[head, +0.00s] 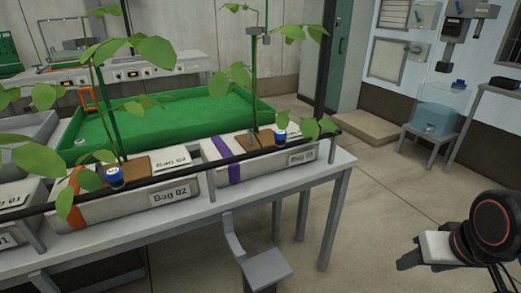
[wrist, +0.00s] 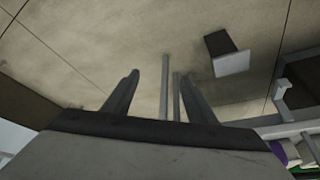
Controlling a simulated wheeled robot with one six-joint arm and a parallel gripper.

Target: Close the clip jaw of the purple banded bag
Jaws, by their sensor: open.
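The purple banded bag (head: 262,166) is a white bag on the right end of the grey bench, with a purple band (head: 226,160) around its left part. A plant grows from its brown top. A small grey clip-like part (head: 258,37) sits high on the plant's stem line; whether its jaw is open is too small to tell. My gripper (head: 409,261) is at the lower right of the head view, well right of the bench and apart from the bag. In the wrist view my gripper (wrist: 160,84) is open and empty over the floor. A bit of purple band (wrist: 279,153) shows at lower right there.
An orange banded bag (head: 150,197) with a plant and an orange clip-like frame (head: 87,98) stands to the left. A dark rail (head: 190,162) runs along the bench front. A grey chair-like stand (head: 262,268) stands before the bench. The floor between bench and gripper is clear.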

